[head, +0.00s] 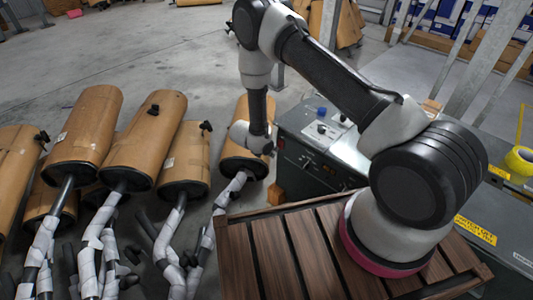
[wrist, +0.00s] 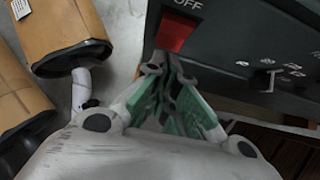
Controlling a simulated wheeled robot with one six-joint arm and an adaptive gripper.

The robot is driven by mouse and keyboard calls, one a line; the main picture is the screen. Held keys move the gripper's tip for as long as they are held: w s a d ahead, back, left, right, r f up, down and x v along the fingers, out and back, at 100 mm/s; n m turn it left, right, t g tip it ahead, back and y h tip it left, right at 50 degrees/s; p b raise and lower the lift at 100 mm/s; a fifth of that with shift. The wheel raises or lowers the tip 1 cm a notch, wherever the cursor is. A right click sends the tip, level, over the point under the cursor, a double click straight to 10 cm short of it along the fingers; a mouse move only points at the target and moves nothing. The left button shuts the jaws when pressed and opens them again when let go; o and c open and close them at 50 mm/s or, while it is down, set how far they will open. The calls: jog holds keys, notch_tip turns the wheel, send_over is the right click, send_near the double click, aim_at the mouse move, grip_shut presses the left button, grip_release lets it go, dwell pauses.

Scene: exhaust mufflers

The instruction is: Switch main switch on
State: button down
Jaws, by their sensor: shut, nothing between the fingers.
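The main switch is a red rocker (wrist: 176,33) below a white "OFF" label on a dark panel, in the upper middle of the wrist view. My gripper (wrist: 170,66) is shut and empty, with its fingertips pointing at the switch and overlapping the panel just below its lower edge in the picture. I cannot tell whether the tips touch it. In the head view, the grey machine box (head: 318,150) stands right of the end of my arm. The switch itself is not clear in the head view, and my fingers are hidden there.
Several cardboard-wrapped mufflers (head: 145,135) with wrapped pipes lie to the left, one close behind my gripper. A slatted wooden surface (head: 290,255) lies under my arm. A yellow tape roll (head: 519,159) is at the right. Small levers (wrist: 268,72) sit on the panel right of the switch.

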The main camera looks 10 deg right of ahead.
jog(key=shift+w+d, duration=0.2)
jog(key=shift+d, duration=0.1)
jog(key=shift+w+d+f, duration=0.2)
jog(key=shift+d, duration=0.1)
jog(key=shift+r, duration=0.85)
jog(key=shift+a, duration=0.1)
